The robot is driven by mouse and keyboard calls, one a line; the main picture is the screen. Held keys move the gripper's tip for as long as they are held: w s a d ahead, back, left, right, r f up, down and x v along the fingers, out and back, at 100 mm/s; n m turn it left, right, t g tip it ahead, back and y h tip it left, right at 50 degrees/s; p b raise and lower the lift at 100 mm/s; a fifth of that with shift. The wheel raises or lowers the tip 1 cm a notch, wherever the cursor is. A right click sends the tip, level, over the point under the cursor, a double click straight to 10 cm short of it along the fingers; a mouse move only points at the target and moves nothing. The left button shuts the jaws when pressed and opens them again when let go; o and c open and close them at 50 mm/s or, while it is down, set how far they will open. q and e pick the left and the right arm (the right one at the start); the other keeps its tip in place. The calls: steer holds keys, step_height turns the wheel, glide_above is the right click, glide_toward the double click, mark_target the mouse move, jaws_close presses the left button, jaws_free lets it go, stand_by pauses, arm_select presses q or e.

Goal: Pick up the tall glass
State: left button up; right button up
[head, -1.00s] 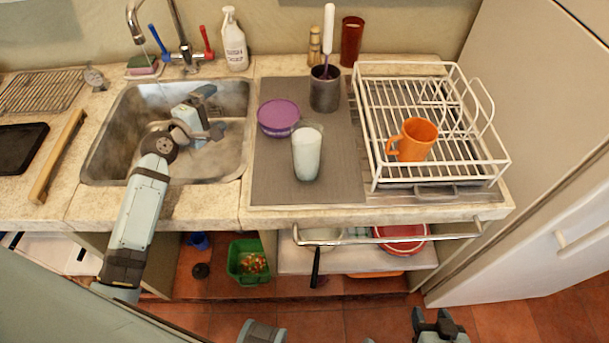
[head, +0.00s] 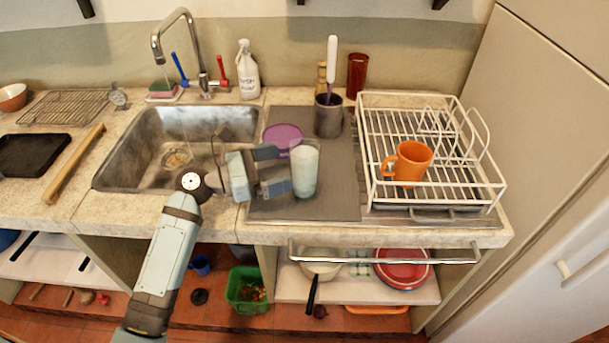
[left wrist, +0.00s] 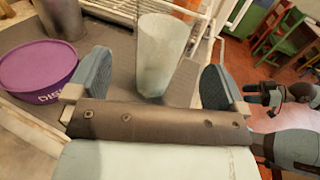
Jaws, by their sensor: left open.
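The tall glass (head: 304,168) is whitish and translucent and stands upright on the grey mat right of the sink. My left gripper (head: 282,170) is open, coming in from the left, with its fingertips close to the glass's left side. In the left wrist view the glass (left wrist: 160,50) shows ahead, in the gap between the two fingers (left wrist: 155,82), and I see no finger closed on it. My right gripper (left wrist: 268,96) shows small and dark at the right edge of the left wrist view; its jaws are unclear. It is out of the head view.
A purple-lidded bowl (head: 283,137) stands just behind and left of the glass. A dark utensil cup (head: 328,118) stands behind. A white dish rack (head: 440,187) with an orange mug (head: 409,162) is right of it. A red tumbler (head: 357,74) stands at the back.

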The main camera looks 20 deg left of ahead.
mark_target(291, 162)
arm_select(q)
steer(key=x, duration=0.6)
steer(key=shift+d+r, duration=0.2)
steer(key=shift+d, duration=0.05)
steer(key=c, duration=1.1)
steer(key=shift+c, duration=0.3)
steer(key=shift+r, duration=0.15)
